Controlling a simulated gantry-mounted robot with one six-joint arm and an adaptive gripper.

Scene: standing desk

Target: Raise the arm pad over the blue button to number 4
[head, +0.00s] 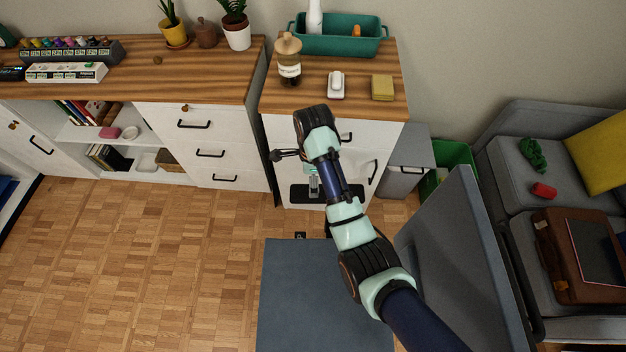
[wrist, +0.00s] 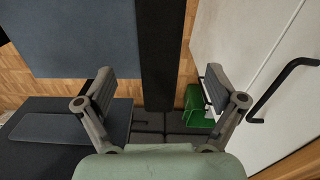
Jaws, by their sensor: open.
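My gripper shows in the wrist view (wrist: 158,90) with its two grey fingers wide apart and nothing held between them. Behind the gap are a dark upright column and dark floor-level parts. In the head view my arm reaches up toward the front of the white cabinet, and its links partly hide the gripper. I cannot make out an arm pad, a blue button or a number 4 in either view. A dark box with several coloured knobs and percent labels (head: 72,50) stands on the far left counter, well away from my gripper.
The white drawers (head: 205,150) stand behind. A green bin (head: 450,158) and a grey sofa (head: 545,170) are at right. Parquet floor at left is clear.

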